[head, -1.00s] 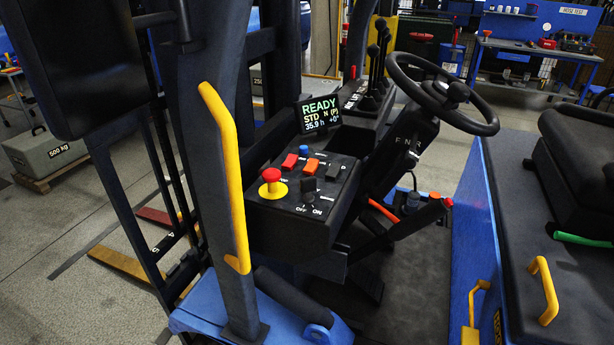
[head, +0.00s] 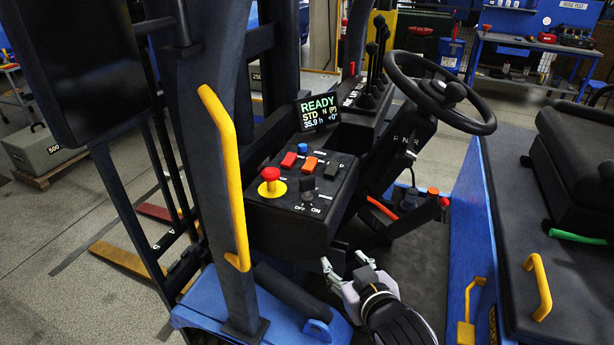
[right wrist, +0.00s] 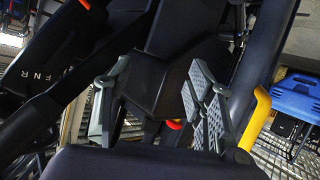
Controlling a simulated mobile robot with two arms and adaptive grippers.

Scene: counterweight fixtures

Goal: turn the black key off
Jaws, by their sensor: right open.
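The black key (head: 307,187) stands in a switch on the top of the dark control panel (head: 268,218), near its front edge, with OFF and ON marked below it. I cannot tell which mark it points to. My right gripper (head: 344,264) is below and a little right of the key, in front of the panel and apart from it. It is open and empty. In the right wrist view its two fingers (right wrist: 152,98) are spread apart, and the key is not seen there. My left gripper is not in view.
A red mushroom button (head: 270,174) on a yellow base sits left of the key, with red and orange rocker switches behind. The display (head: 318,112) reads READY. A yellow grab handle (head: 228,165) stands left of the panel; the steering wheel (head: 440,92) is at upper right.

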